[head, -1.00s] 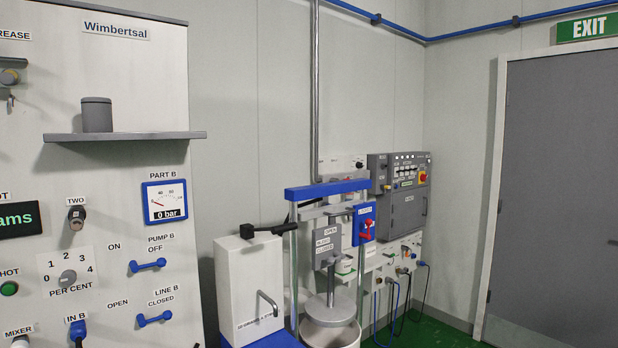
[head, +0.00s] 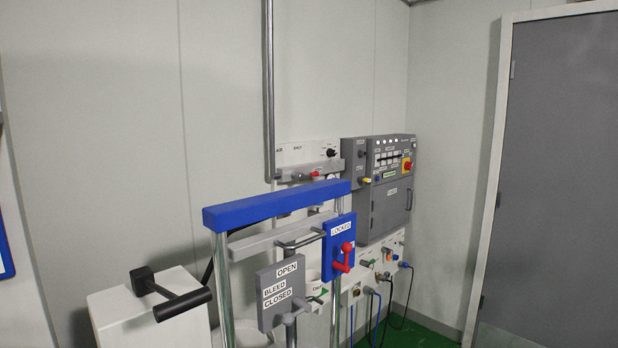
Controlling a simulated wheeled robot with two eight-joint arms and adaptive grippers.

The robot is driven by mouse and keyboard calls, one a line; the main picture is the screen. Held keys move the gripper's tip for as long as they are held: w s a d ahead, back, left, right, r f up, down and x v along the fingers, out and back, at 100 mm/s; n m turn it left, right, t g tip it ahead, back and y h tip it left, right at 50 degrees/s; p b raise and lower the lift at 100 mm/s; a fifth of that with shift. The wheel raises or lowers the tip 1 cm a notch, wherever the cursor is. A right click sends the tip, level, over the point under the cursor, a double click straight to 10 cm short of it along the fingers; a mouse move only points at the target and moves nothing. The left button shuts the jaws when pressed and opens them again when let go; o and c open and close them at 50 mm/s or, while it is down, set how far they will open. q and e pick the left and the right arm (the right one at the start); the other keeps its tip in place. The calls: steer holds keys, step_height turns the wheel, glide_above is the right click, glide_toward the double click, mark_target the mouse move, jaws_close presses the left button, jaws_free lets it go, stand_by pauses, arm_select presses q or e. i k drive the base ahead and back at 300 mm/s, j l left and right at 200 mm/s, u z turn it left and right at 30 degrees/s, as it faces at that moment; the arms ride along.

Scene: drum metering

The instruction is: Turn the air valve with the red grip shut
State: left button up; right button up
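A small red grip (head: 316,174) shows on a grey pipe fitting at the back wall, under a white panel (head: 290,154) with small labels that seem to read AIR and SHUT. It is small and partly behind the blue-topped frame, so I cannot tell which way the valve is turned. A larger red handle (head: 346,256) sits on a blue plate (head: 338,238) marked LOCKED, nearer to me. Neither of my grippers is in view.
A blue crossbar (head: 278,203) on metal posts stands in front. A grey plate (head: 281,291) marked OPEN, BLEED, CLOSED hangs under it. A black lever (head: 182,304) tops a white box (head: 150,325). A grey control cabinet (head: 386,205) is behind; a door is at right.

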mark_target(296, 175)
steer(key=i+l+z, duration=0.1)
steer(key=l+z, duration=0.25)
steer(key=i+l+z, duration=0.45)
steer(key=i+l, duration=0.2)
steer(key=i+l+z, duration=0.45)
steer(key=i+l, duration=0.2)
steer(key=i+u, duration=0.35)
steer(key=i, duration=0.15)
steer(key=i+l+u, duration=0.1)
steer(key=i+u, duration=0.25)
steer(key=i, duration=0.15)
steer(key=i+l+u, duration=0.3)
steer(key=i, duration=0.2)
steer(key=j, duration=0.1)
